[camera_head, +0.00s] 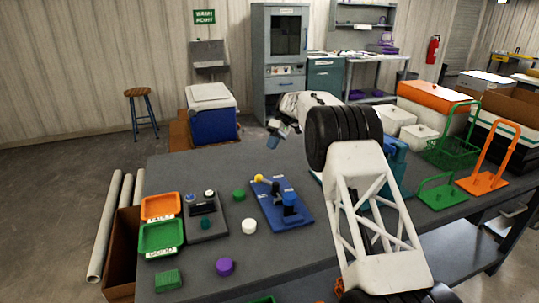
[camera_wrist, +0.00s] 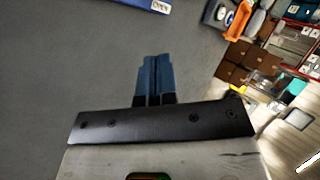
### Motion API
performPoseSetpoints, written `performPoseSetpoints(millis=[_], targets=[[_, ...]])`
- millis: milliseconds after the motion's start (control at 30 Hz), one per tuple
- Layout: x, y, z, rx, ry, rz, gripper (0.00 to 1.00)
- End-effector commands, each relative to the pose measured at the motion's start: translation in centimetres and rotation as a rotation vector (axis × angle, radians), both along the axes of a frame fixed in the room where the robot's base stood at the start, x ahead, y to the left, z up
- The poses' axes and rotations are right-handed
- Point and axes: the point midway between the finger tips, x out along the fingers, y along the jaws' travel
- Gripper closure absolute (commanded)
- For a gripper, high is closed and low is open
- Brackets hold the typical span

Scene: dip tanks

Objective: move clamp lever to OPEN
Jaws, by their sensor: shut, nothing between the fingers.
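The clamp is fixed on a blue board (camera_head: 283,212) on the grey table. White labels on the board are too small to read. My gripper (camera_head: 272,141) is shut and empty, above the table's far edge and beyond the board. In the wrist view its blue fingers (camera_wrist: 155,78) are together over bare table. An edge of the blue board (camera_wrist: 145,3) shows at the top there.
Left of the board are a dark button box (camera_head: 207,228), an orange tray (camera_head: 160,206) and a green tray (camera_head: 161,238). A green puck (camera_head: 239,194), white puck (camera_head: 249,226) and purple puck (camera_head: 225,266) lie between. Green and orange racks stand at right.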

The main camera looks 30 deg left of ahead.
Motion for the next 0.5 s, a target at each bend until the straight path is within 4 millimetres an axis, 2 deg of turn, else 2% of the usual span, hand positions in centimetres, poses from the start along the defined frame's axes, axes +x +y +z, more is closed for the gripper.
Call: performPoseSetpoints(millis=[200, 500], targets=[[0.91, 0.00, 0.96, -0.001, 0.000, -0.001, 1.00], [1.05, 0.00, 1.17, -0.001, 0.000, -0.001, 1.00]])
